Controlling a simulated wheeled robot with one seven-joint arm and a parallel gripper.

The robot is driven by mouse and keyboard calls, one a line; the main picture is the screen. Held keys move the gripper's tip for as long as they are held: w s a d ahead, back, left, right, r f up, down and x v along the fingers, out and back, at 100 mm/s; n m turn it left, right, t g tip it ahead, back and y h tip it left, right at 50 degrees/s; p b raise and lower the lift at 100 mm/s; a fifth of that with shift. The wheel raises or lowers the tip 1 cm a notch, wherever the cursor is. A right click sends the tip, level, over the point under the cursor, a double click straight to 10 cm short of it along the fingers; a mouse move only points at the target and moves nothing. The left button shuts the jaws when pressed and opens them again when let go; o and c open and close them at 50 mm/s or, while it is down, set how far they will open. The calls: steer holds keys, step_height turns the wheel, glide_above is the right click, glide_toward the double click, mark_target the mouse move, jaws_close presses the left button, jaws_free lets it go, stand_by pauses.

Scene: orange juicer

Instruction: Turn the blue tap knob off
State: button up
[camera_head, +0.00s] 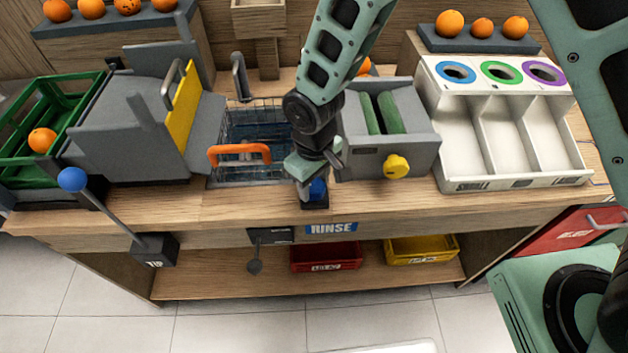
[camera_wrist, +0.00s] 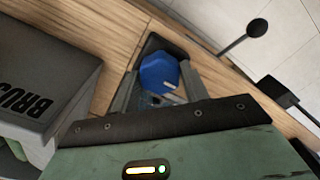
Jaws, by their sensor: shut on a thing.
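The blue tap knob (camera_head: 318,191) sits on a small dark base at the counter's front edge, above the RINSE label. It is faceted, with a small light mark on its face, in the wrist view (camera_wrist: 160,75). My gripper (camera_head: 312,183) points down over it and hides part of it in the head view. In the wrist view my two fingers (camera_wrist: 158,88) lie on either side of the knob and are closed on it. The wire basket (camera_head: 250,130) with an orange handle stands in the sink area just left of my gripper.
A grey brush unit (camera_head: 425,130) with a yellow knob (camera_head: 396,166) stands close on the right. A white three-compartment tray (camera_head: 520,178) is further right. A lever with a blue ball (camera_head: 73,179) rises at the front left. Red (camera_head: 325,258) and yellow (camera_head: 420,250) bins sit below.

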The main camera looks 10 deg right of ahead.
mark_target(314, 185)
steer(key=o, duration=1)
steer(key=shift+r, duration=0.1)
step_height(314, 185, up, 17)
steer(key=shift+r+b, duration=0.15)
steer(key=shift+b, duration=1)
steer(key=shift+m+y, duration=0.3)
steer(key=s+d, duration=0.3)
steer(key=s, duration=0.2)
steer(key=s+d, duration=0.3)
steer(key=s, duration=0.3)
steer(key=s+d+r, duration=0.1)
steer(key=s+d, duration=0.3)
steer(key=s, duration=0.2)
steer(key=shift+s+r, duration=0.1)
steer(key=shift+s, duration=0.15)
